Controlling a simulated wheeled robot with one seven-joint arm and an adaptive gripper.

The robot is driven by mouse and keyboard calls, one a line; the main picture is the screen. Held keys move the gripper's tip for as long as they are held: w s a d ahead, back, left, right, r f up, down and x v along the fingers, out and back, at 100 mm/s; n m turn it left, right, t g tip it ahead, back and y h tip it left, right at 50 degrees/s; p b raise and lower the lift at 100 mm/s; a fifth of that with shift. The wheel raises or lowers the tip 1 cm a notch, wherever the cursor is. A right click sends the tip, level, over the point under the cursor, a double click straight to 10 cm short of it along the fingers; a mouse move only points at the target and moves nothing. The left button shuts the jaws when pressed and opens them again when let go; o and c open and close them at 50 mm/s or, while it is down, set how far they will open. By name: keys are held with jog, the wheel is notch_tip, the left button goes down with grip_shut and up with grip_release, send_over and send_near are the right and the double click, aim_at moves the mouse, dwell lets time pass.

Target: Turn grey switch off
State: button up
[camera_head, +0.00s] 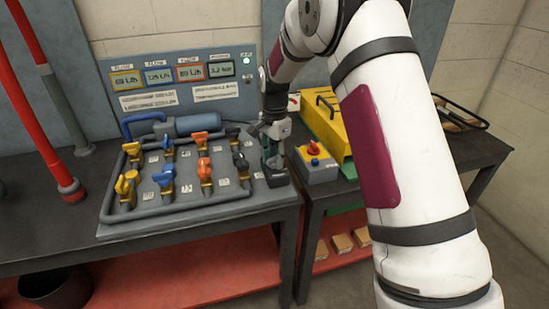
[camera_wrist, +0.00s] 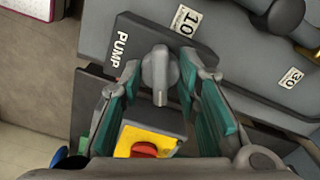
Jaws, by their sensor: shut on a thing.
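The grey switch (camera_wrist: 160,73) is a rotary knob on a dark plate labelled PUMP (camera_wrist: 119,48). In the wrist view its handle runs nearly straight up and down the picture, between my fingertips. My gripper (camera_head: 272,152) points down at the right end of the valve board, and its teal-padded fingers stand on both sides of the knob. The jaws are shut on it, though the exact contact is hard to see. In the head view my gripper hides the knob.
The valve board (camera_head: 225,201) with blue, orange, yellow and black handles is left of my gripper. A grey box with a yellow top and red knob (camera_head: 315,161) stands close on the right. A yellow case (camera_head: 325,128) is behind it. Red pipes (camera_head: 38,100) rise at the left.

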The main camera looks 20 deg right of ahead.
aim_at(275, 157)
jog(key=n, duration=0.6)
jog(key=shift+b, duration=0.3)
jog(key=n, duration=0.7)
jog(key=shift+n, duration=0.3)
jog(key=o, duration=1.2)
notch_tip(275, 157, up, 12)
